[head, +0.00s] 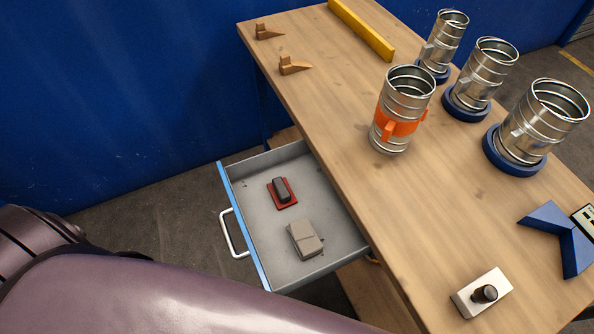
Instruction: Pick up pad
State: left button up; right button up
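An open drawer (333,241) sticks out from the left side of the wooden table. In it lies a red pad (291,202) with a dark grey block-shaped grip on top. Nearer the front of the picture, a beige-grey block (305,238) lies in the same drawer, apart from the red pad. Which of the two the task means by pad, I cannot tell. One of my arm's links fills the lower left, below the drawer. Neither of my grippers shows.
The drawer has a white handle (228,237) on its blue front. On the table (440,215) stand several metal duct pieces, one with an orange band (398,123). A silver box with a black knob (482,293) sits near the front. A blue wall rises behind the drawer.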

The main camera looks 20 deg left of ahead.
aim_at(283, 196)
jog(key=u, duration=0.8)
jog(key=i+l, duration=0.05)
